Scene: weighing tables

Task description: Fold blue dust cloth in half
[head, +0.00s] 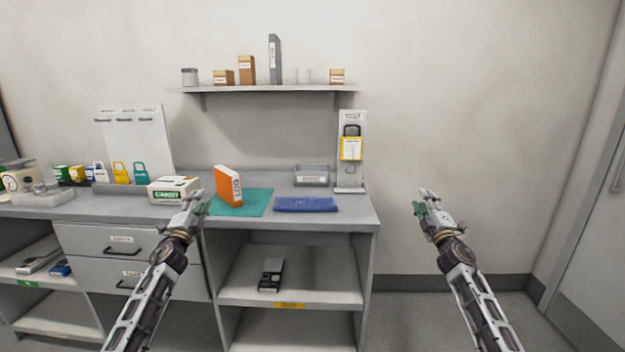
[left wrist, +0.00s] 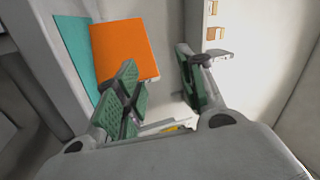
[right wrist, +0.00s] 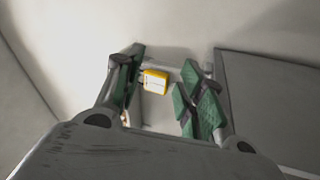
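The blue dust cloth (head: 305,204) lies flat on the grey counter, near its front right end, as a narrow blue strip. From this angle I cannot tell its layers. My left gripper (head: 193,203) is in front of the counter, left of the cloth; the left wrist view shows its fingers (left wrist: 160,90) apart with nothing between them. My right gripper (head: 428,200) is in the air right of the counter's end, apart from the cloth; its fingers (right wrist: 168,90) are apart and empty in the right wrist view. The cloth is not visible in either wrist view.
An orange log book (head: 228,186) stands on a teal mat (head: 258,203) left of the cloth. A white box (head: 174,189) is further left. Open floor lies right of the counter.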

